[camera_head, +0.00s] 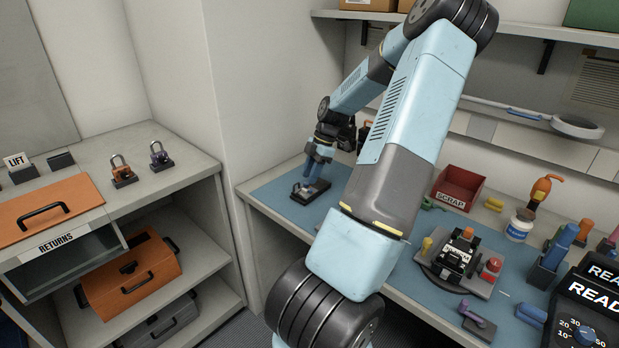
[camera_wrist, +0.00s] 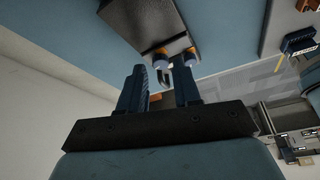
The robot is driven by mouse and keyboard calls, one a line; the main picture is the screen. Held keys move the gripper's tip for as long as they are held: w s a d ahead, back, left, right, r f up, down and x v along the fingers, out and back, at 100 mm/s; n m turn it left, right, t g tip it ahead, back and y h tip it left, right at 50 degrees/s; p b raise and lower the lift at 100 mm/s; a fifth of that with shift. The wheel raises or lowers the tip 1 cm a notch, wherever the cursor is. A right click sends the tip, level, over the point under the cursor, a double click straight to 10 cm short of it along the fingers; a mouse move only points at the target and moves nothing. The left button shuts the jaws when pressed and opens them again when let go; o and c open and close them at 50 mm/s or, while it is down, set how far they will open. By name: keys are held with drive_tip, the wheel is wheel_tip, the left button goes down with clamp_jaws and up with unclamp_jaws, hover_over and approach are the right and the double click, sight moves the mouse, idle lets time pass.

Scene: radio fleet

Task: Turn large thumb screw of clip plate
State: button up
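A dark flat plate (camera_head: 316,193) with a small light metal loop lies on the blue mat, just under my gripper (camera_head: 318,163). It looks like the clip plate, though I cannot be sure. In the wrist view a dark plate (camera_wrist: 140,22) lies beyond my gripper (camera_wrist: 163,75). The fingers stand apart. I cannot tell whether they touch anything. I cannot make out which part is the large thumb screw.
A dark device (camera_head: 457,257) with yellow, orange and red knobs stands on the bench at right. A red SCRAP bin (camera_head: 459,186), a white jar (camera_head: 519,226) and a readout box (camera_head: 585,318) are nearby.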

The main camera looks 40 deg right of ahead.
drive_tip(key=shift+x, duration=0.85)
clamp_jaws()
